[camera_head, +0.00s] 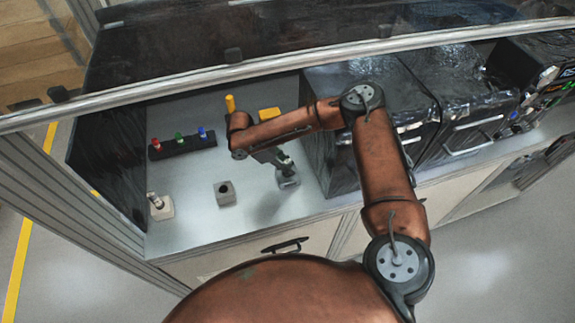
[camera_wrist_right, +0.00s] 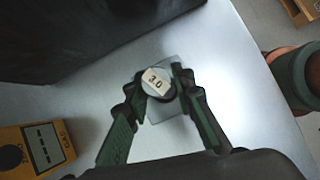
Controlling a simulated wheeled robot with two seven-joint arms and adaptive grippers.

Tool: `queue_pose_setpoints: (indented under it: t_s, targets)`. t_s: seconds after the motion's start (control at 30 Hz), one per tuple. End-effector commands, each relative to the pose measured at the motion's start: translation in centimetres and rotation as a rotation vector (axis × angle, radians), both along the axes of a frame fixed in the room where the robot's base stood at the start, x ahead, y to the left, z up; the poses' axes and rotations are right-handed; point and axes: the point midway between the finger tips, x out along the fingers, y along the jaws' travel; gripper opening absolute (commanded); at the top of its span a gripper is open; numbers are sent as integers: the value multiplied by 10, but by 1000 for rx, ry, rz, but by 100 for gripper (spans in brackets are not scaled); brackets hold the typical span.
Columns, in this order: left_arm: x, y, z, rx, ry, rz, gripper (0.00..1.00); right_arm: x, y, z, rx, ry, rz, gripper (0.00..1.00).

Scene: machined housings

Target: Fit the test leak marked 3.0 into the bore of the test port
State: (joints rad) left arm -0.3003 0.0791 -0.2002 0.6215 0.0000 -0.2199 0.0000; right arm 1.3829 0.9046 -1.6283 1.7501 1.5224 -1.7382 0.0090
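The test leak marked 3.0 (camera_wrist_right: 156,82) shows its round pale label from above in the right wrist view. A light grey square block (camera_wrist_right: 168,111) lies beneath it; I cannot tell how deep the leak sits in it. My right gripper (camera_wrist_right: 160,80) has a finger on each side of the leak, very close to it; whether they press on it is unclear. In the head view my right gripper (camera_head: 277,160) points down over that block (camera_head: 288,179). A grey cube with a dark open bore (camera_head: 225,193), seemingly the test port, stands apart to the left. My left gripper is not in view.
A pale block with an upright piece (camera_head: 160,208) stands at the left. A black rack (camera_head: 182,145) holds red, green and blue-topped pieces. A yellow meter (camera_wrist_right: 43,146) lies near the gripper. Dark cabinets (camera_head: 385,75) stand right. The bench between the blocks is clear.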

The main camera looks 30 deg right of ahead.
Motion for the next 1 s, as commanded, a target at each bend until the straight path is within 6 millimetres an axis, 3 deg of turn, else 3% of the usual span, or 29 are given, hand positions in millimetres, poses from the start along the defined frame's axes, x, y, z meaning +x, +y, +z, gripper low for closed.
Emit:
queue_pose_setpoints:
  t_s: [0.17,0.53,1.0]
  targets:
    - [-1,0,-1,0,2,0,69,0,0,0,0,0,0,36]
    - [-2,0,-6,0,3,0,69,1,0,4,0,-2,0,36]
    - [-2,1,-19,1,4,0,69,23,46,80,1,-3,2,36]
